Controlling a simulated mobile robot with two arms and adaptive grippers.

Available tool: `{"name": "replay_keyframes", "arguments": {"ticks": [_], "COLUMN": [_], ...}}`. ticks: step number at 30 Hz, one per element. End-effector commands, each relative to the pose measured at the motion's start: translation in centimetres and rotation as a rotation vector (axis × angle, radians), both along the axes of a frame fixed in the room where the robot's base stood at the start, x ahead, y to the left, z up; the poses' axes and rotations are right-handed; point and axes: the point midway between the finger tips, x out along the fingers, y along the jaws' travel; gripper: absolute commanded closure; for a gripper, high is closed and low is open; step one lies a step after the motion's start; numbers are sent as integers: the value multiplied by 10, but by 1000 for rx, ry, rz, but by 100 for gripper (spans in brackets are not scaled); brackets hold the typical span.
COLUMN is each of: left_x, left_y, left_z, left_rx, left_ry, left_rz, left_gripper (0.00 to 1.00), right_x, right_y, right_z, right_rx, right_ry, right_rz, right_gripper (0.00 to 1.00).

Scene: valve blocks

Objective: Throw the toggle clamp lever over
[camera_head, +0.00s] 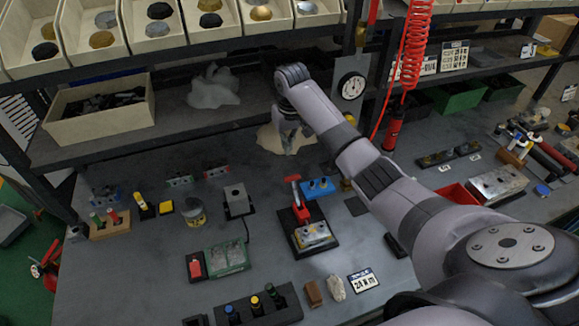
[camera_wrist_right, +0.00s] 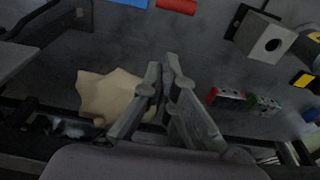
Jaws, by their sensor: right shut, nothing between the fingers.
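The toggle clamp has a red lever (camera_head: 296,194) that stands up from a dark base plate (camera_head: 322,248). A metal block (camera_head: 312,234) sits on the front of that plate. My right gripper (camera_head: 289,142) is beyond the clamp, near the back of the bench, apart from the lever. Its fingers (camera_wrist_right: 167,84) are shut with nothing between them in the right wrist view. A red piece, apparently the lever's end (camera_wrist_right: 176,5), shows at the top edge of that view. My left gripper is not in view.
A blue block (camera_head: 318,188) stands close behind the clamp, right of the lever. A beige cloth-like heap (camera_wrist_right: 112,95) lies beside my right gripper. A grey block (camera_head: 238,200) stands left of the clamp. A shelf edge (camera_head: 190,118) runs behind the bench.

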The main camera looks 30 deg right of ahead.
Motion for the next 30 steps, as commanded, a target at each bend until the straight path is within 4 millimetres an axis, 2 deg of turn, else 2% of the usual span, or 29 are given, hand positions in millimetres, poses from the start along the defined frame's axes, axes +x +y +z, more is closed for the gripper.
{"name": "replay_keyframes", "arguments": {"ticks": [5,15,21,24,30], "left_x": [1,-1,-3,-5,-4], "left_y": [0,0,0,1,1], "left_z": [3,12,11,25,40], "left_rx": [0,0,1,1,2], "left_ry": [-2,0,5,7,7], "left_rz": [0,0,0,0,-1], "left_gripper": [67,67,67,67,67], "right_x": [1,9,13,5,-11], "right_y": [0,-1,-3,-2,2], "right_z": [-11,-72,-101,-90,-82], "right_rx": [1,2,1,-2,-1], "right_ry": [3,5,4,1,0], "right_rz": [0,0,0,2,2], "right_gripper": [100,100,100,100,100]}}
